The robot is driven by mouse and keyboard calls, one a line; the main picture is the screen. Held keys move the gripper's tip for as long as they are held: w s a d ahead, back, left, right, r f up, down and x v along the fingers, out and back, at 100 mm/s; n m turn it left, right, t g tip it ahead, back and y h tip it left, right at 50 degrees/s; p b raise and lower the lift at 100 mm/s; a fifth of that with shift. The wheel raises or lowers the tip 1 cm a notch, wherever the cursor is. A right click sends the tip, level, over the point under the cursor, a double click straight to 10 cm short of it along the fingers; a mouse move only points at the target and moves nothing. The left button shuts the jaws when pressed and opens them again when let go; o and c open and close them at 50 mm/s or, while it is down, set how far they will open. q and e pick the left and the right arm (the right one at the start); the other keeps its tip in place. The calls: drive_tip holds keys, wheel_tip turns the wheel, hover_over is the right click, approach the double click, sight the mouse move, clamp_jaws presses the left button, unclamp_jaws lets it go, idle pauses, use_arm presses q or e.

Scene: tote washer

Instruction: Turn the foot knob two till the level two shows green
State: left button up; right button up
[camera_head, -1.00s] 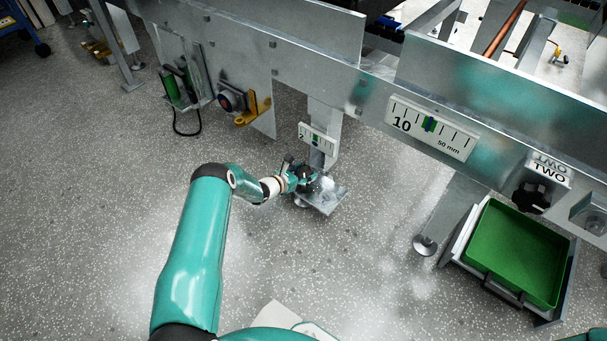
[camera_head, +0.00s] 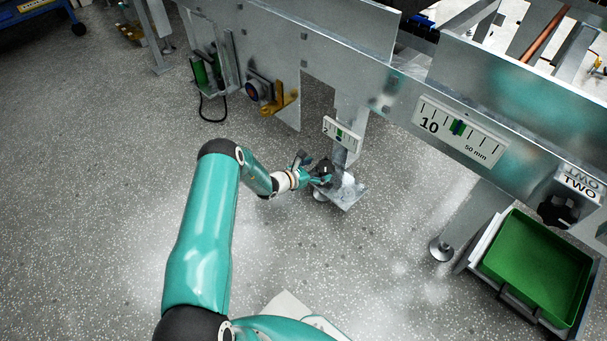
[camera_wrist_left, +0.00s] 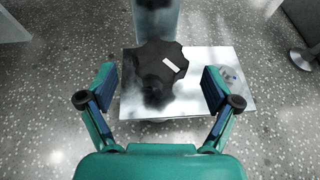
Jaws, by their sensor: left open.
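The foot knob (camera_wrist_left: 161,66) is black and lobed with a white mark on top, above a flat metal foot plate (camera_wrist_left: 205,108) in the left wrist view. The plate also shows in the head view (camera_head: 347,196). My left gripper (camera_wrist_left: 160,82) is open, one finger on each side of the knob and apart from it. In the head view the gripper (camera_head: 314,174) is beside the leg's foot and partly hides the knob. Above it, the small level marked 2 (camera_head: 342,132) shows a green patch with a dark mark; its exact reading is too small to tell. My right gripper is out of view.
A larger scale marked 10 (camera_head: 459,132) is on the metal frame. A black knob (camera_head: 557,210) sits under a TWO label (camera_head: 578,187). A green tray (camera_head: 536,266) stands at the right. Another foot (camera_head: 441,250) rests nearby.

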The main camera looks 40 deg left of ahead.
use_arm(q)
drive_tip(key=v, duration=0.7)
drive_tip(key=shift+s, duration=0.3)
drive_tip(key=shift+r, duration=0.1)
